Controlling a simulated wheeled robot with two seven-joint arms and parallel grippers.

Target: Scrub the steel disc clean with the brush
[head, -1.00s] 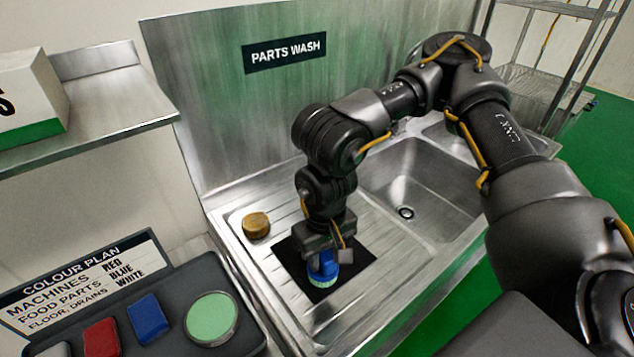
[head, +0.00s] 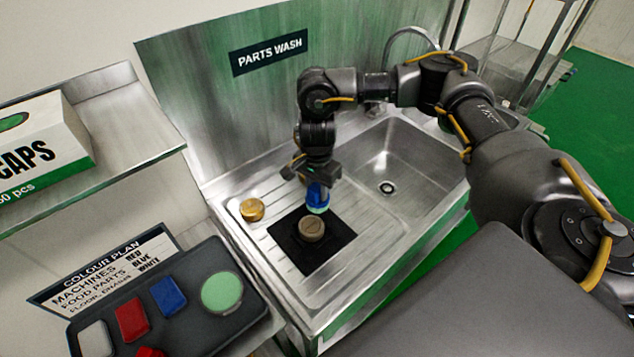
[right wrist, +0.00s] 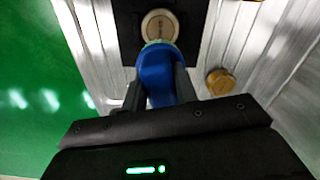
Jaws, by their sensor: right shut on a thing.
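The disc (head: 312,229) lies on a black mat (head: 292,255) on the ribbed drainboard and looks dull brownish, with a mark across its top. My right gripper (head: 318,181) is shut on the blue brush (head: 317,198). The brush hangs bristles down, its pale bristle end above the disc and apart from it in the head view. In the right wrist view the brush (right wrist: 156,76) covers the near edge of the disc (right wrist: 160,25), whose top looks greyish tan. My left gripper is not in view.
A brass-coloured round piece (head: 252,209) stands left of the mat. The sink basin (head: 385,165) is at right. A dark tray (head: 205,325) with red, blue and white blocks and a green round pad (head: 222,292) is at front left. A caps box (head: 40,150) sits on the shelf.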

